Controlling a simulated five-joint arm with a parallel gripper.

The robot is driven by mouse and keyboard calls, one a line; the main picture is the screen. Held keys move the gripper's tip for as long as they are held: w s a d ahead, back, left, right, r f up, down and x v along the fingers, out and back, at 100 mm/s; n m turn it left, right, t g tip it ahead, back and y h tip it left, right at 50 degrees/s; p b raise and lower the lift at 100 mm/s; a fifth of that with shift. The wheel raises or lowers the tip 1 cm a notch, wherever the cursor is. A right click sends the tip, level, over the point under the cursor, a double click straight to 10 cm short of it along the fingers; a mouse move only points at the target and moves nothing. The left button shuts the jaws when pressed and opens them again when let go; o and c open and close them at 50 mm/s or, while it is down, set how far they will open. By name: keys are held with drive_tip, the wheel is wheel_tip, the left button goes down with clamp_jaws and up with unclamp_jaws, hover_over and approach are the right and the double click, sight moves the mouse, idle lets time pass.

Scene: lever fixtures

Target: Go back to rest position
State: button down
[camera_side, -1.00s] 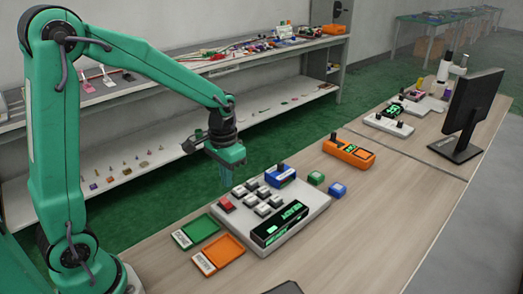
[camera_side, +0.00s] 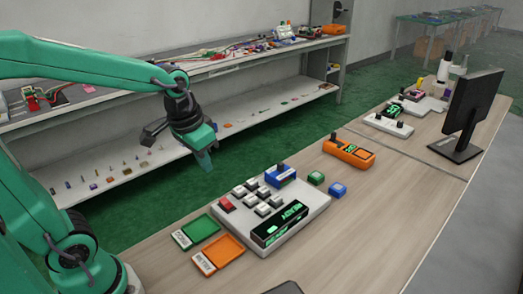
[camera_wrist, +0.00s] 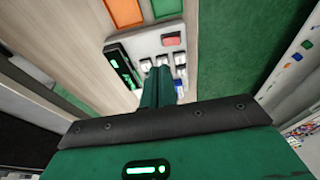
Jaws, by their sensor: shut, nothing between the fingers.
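My gripper (camera_side: 205,160) hangs in the air at the left of the side view, above and behind the table's edge. Its fingers are together, with nothing between them. It is clear of the white lever fixture (camera_side: 312,213), which sits on the table to its lower right. In the wrist view the closed fingers (camera_wrist: 162,86) point towards the fixture and cover part of it.
A green tray (camera_side: 197,231) and an orange tray (camera_side: 219,252) lie in front of the fixture. A monitor (camera_side: 473,110) stands at right. A shelf (camera_side: 110,170) runs behind my arm.

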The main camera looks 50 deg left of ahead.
drive_tip(key=s+d+r+t, duration=0.1)
drive_tip(key=s+r+t, duration=0.1)
drive_tip(key=s, duration=0.6)
drive_tip(key=shift+r+t, duration=0.4)
drive_tip(key=shift+r, duration=0.45)
